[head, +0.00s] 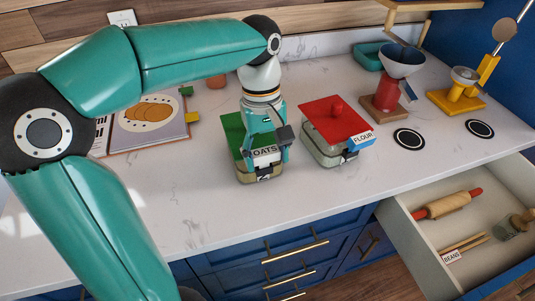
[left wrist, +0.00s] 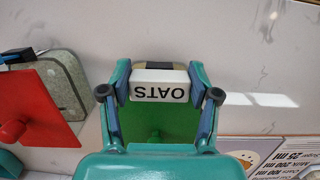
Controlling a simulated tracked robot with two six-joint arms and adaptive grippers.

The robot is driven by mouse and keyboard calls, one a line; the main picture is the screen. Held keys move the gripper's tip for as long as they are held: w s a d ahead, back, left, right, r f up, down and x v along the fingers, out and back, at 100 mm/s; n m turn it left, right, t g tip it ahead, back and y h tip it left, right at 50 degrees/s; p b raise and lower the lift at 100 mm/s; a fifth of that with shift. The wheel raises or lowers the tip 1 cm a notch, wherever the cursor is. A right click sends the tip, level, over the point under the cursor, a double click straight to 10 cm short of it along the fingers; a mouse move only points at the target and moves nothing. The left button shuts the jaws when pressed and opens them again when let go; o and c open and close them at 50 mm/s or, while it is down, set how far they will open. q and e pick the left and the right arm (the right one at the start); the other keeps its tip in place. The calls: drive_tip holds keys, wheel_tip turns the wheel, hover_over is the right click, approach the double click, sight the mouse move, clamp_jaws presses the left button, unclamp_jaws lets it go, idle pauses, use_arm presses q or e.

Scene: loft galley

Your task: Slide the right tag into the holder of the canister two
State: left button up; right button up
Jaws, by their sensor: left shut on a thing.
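My left gripper (head: 268,150) is shut on the white OATS tag (head: 264,152) at the front of the green-lidded canister (head: 233,131). In the left wrist view the OATS tag (left wrist: 160,87) sits between both fingertips, with the green lid (left wrist: 147,122) behind it. I cannot tell whether the tag is inside the holder. A dark mark, perhaps a number, shows low on that canister's front. To its right stands the red-lidded canister (head: 326,122) with a FLOUR tag (head: 361,139) at its front. A BEANS tag (head: 451,256) lies in the open drawer. My right gripper is out of view.
The open drawer (head: 403,226) holds a rolling pin (head: 448,204), wooden sticks (head: 465,243) and a jar (head: 508,228). A funnel stand (head: 383,104) and a yellow stand (head: 456,101) are at the back right. An open book (head: 148,124) lies left. The front counter is clear.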

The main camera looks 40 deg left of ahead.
use_arm(q)
drive_tip(key=o, duration=1.2)
drive_tip(key=shift+r, duration=0.1)
wheel_tip(320, 180, up, 7)
drive_tip(key=p, duration=0.6)
drive_tip(key=shift+p, duration=0.4)
